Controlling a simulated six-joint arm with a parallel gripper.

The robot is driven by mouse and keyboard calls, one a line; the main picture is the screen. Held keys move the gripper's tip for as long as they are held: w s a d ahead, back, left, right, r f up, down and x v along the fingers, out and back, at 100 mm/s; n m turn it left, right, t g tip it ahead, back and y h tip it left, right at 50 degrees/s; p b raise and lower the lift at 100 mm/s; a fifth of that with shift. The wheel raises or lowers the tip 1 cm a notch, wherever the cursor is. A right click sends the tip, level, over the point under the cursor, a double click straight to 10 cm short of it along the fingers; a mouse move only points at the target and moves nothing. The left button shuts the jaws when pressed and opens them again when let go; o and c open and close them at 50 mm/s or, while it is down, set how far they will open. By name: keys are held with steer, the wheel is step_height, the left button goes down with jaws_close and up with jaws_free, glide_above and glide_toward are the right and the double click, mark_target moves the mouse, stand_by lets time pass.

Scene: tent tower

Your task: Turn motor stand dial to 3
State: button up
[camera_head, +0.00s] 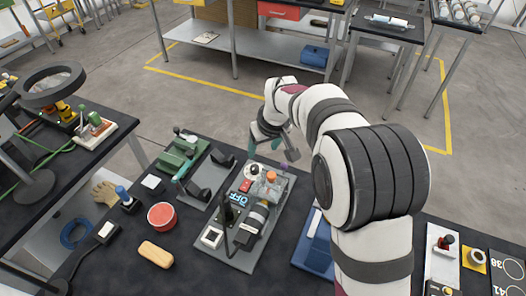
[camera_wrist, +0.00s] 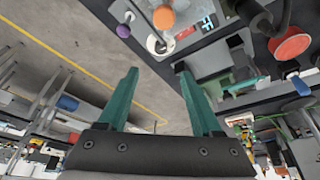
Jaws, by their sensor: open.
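The motor stand (camera_head: 213,258) is a grey plate on the dark bench, with a motor, an OFF sign (camera_head: 238,198), a red part (camera_head: 246,185), an orange knob (camera_head: 271,177) and a small purple knob (camera_head: 284,167). A white round dial (camera_head: 253,171) sits near its far edge. In the wrist view the dial (camera_wrist: 157,44) lies beyond my fingertips, beside the orange knob (camera_wrist: 164,18) and purple knob (camera_wrist: 123,30). Its setting is too small to read. My gripper (camera_head: 272,150) is open and empty above the stand's far end. Its teal fingers (camera_wrist: 156,72) are apart, touching nothing.
Left of the stand are a grey plate with black parts (camera_head: 207,175), a green device (camera_head: 183,154), a red round tub (camera_head: 162,216) and a yellow-orange block (camera_head: 155,250). A blue item (camera_head: 315,245) lies at the right. Open floor lies beyond the bench.

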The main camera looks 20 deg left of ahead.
steer(key=s+a+m+t, duration=0.1)
steer(key=a+m, duration=0.1)
glide_toward(255, 167)
steer(key=shift+h, duration=0.3)
steer(key=x, duration=0.8)
steer(key=shift+a+f, duration=0.3)
steer(key=shift+a, duration=0.1)
jaws_close()
